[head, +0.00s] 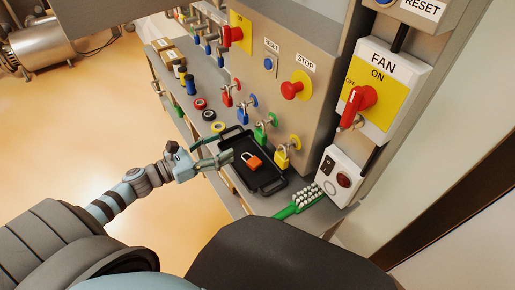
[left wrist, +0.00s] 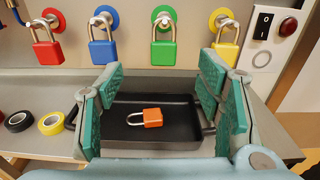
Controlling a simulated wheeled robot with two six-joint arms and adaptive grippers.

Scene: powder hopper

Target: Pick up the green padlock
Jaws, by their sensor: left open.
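The green padlock (left wrist: 163,53) hangs by its shackle from a peg with a green disc on the panel. In the head view it (head: 260,133) hangs between the blue and yellow padlocks, above the tray's back edge. My left gripper (head: 219,147) is open and empty, with its fingers reaching over the tray's left side. In the left wrist view the green padlock shows ahead, in the gap between the spread teal fingers (left wrist: 160,88), and they do not touch it. My right gripper is not in view.
Red (left wrist: 47,53), blue (left wrist: 103,50) and yellow (left wrist: 226,56) padlocks hang beside the green one. An orange padlock (left wrist: 153,118) lies in the black tray (left wrist: 180,143). Tape rolls (left wrist: 51,123) lie left. A green brush (head: 296,203) lies right of the tray.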

